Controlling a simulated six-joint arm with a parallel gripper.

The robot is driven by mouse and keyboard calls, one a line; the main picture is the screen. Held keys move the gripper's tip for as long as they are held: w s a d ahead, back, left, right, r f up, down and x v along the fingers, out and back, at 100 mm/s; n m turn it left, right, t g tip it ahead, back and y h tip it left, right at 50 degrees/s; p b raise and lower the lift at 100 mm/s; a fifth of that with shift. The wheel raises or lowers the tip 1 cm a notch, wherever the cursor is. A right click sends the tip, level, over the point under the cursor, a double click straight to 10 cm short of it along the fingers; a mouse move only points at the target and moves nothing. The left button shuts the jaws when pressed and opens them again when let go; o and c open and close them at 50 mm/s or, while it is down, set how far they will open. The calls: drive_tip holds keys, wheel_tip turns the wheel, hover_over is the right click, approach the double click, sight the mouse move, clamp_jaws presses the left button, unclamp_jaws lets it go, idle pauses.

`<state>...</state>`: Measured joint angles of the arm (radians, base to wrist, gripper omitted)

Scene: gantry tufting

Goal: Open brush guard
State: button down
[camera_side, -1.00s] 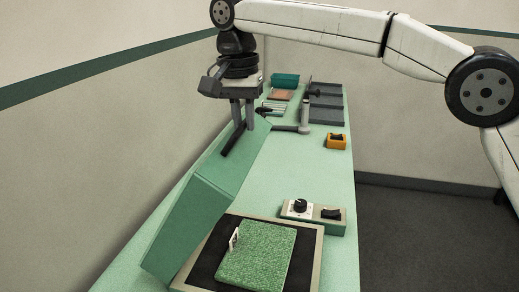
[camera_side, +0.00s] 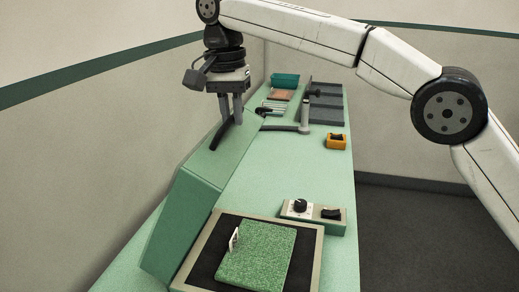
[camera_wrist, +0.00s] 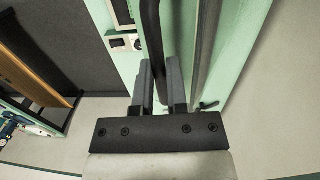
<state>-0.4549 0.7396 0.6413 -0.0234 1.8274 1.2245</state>
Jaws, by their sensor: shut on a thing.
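The brush guard (camera_side: 182,222) is a long green cover along the left side of the bench, its face tilted. A dark bar handle (camera_side: 222,134) is on its upper face. My gripper (camera_side: 230,117) points down and is shut on this handle. In the wrist view the dark handle (camera_wrist: 152,38) runs between my two grey fingers (camera_wrist: 160,88). The guard's hinge and whatever lies under the guard are hidden.
A green tufted pad (camera_side: 262,258) with a small white tag lies on a black bed with a beige frame (camera_side: 313,262).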

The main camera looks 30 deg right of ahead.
drive_tip(key=c, duration=0.6)
unclamp_jaws()
drive_tip(key=shift+a+f, duration=0.15)
drive_tip(key=shift+f, duration=0.25)
drive_tip(key=shift+c, duration=0.2)
drive_tip(key=shift+r, duration=0.2)
drive_tip(key=shift+s+d, duration=0.15)
drive_tip(key=shift+d, duration=0.15)
drive_tip(key=s+d+f, duration=0.7)
drive_tip(key=f, duration=0.4)
drive_tip(key=s+d+f, duration=0.8)
drive_tip(key=f, duration=0.2)
drive_tip(key=shift+s+d+f+t+y, duration=0.15)
drive_tip(key=shift+f+t+y, duration=0.15)
drive_tip(key=shift+f, duration=0.1)
